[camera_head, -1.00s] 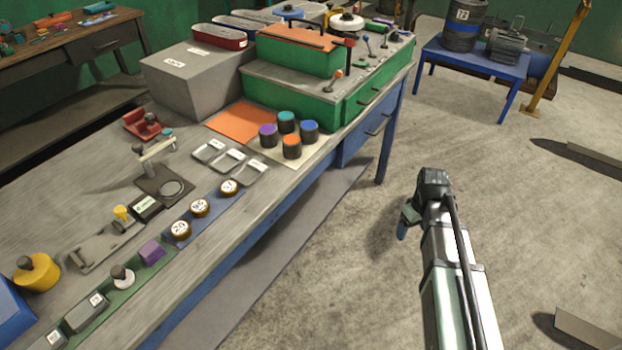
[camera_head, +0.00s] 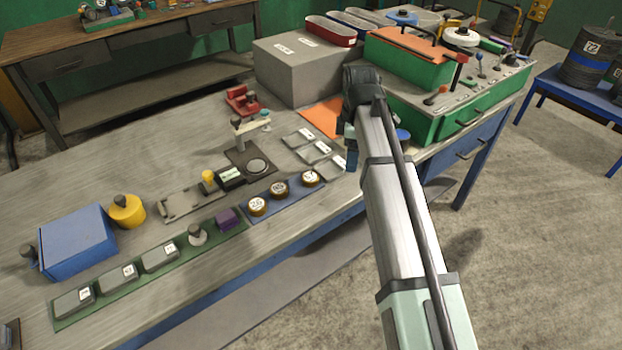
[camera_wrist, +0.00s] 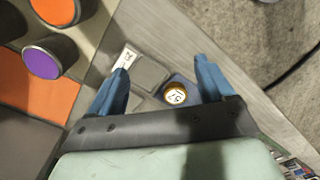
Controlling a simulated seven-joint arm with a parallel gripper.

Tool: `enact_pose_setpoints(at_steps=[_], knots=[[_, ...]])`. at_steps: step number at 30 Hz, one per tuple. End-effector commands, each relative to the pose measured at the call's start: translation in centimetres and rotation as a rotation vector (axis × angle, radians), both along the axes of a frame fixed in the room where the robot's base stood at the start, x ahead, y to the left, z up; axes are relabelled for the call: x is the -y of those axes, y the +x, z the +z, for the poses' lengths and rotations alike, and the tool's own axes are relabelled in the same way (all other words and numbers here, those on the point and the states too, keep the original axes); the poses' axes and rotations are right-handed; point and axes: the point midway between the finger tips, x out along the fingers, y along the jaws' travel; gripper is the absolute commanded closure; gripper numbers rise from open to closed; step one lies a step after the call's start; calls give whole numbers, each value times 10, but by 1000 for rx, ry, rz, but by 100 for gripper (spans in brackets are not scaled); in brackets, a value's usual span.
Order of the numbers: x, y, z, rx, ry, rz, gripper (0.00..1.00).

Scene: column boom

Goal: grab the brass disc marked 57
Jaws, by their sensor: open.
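Three round brass discs with white labels sit in a row on a blue strip on the bench. The far right disc (camera_head: 311,178) is nearest the grey trays; its label is too small to read surely there. In the wrist view a brass disc (camera_wrist: 176,94) shows a label that looks like 57, rotated. The middle disc (camera_head: 279,189) and left disc (camera_head: 257,206) bear other numbers. My gripper (camera_head: 351,150) is above the bench edge, right of the discs. In the wrist view its blue fingers (camera_wrist: 162,68) are apart and empty, with the disc lower down, seen between them.
Grey labelled trays (camera_head: 315,147) lie just behind the discs. Dark pots with purple (camera_wrist: 42,63) and orange tops are near my gripper.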

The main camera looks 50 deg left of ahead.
Motion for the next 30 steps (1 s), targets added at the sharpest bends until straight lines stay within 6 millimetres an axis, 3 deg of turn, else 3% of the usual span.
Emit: enact_pose_setpoints(at_steps=[1,4,9,12,30], knots=[[-19,-17,15,1,1,65,18],[-40,-44,35,1,1,168,18],[-60,-74,55,0,0,277,18],[-63,-81,58,0,-1,303,18],[-63,-82,-21,0,-1,307,18]])
